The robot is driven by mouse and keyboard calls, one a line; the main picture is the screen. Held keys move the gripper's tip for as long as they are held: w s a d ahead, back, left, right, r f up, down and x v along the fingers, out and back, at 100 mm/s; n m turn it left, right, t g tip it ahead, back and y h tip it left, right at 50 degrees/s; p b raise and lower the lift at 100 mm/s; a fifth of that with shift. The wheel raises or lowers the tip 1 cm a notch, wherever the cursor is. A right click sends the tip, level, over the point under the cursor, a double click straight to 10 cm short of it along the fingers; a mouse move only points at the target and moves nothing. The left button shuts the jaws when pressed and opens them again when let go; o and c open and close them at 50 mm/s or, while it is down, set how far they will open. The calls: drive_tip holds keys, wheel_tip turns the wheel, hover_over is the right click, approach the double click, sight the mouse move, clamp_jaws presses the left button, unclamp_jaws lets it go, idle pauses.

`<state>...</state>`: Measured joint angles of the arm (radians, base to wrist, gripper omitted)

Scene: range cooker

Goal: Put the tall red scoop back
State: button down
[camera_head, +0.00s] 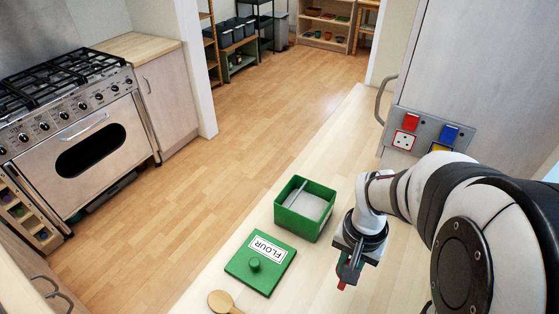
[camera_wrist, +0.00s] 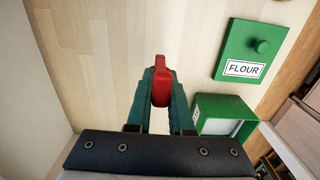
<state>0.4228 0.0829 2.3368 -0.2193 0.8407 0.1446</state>
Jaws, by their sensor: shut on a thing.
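My gripper (camera_head: 350,270) is over the counter, to the right of the open green box. In the wrist view its teal fingers (camera_wrist: 160,95) are shut on the red scoop (camera_wrist: 162,82), whose rounded red end sticks out between the fingertips. Only a small red tip of the scoop (camera_head: 341,287) shows below the gripper in the head view; the rest is hidden.
The open green box (camera_head: 305,228) holds a white filling with a pale bar across it. Its green lid (camera_head: 243,272), labelled FLOUR, lies flat with its knob up. A wooden round-ended utensil (camera_head: 222,301) lies in front. The counter between box and panel is clear.

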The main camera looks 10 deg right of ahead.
drive_tip(key=shift+w+a+f, duration=0.75)
drive_tip(key=shift+a+f, duration=0.05)
drive_tip(key=shift+f, duration=0.55)
drive_tip(key=shift+w+a+f, duration=0.8)
drive_tip(key=shift+f, duration=0.5)
drive_tip(key=shift+w+a+f, duration=0.75)
drive_tip(key=shift+a+f, duration=0.05)
drive_tip(key=shift+f, duration=0.55)
drive_tip(key=shift+f, duration=0.1)
drive_tip(key=c, duration=0.8)
unclamp_jaws()
wheel_tip(320, 180, up, 12)
drive_tip(key=s+a+r+n, duration=0.1)
drive_tip(key=s+a, duration=0.2)
drive_tip(key=s, duration=0.2)
drive_tip(key=s+a+r+n+y, duration=0.1)
drive_tip(key=s+a, duration=0.2)
drive_tip(key=s, duration=0.2)
drive_tip(key=s+a+r+n, duration=0.1)
drive_tip(key=s+a+r, duration=0.1)
drive_tip(key=s, duration=0.3)
drive_tip(key=shift+s+a+y, duration=0.35)
drive_tip(key=shift+a+y, duration=0.05)
drive_tip(key=shift+a, duration=0.3)
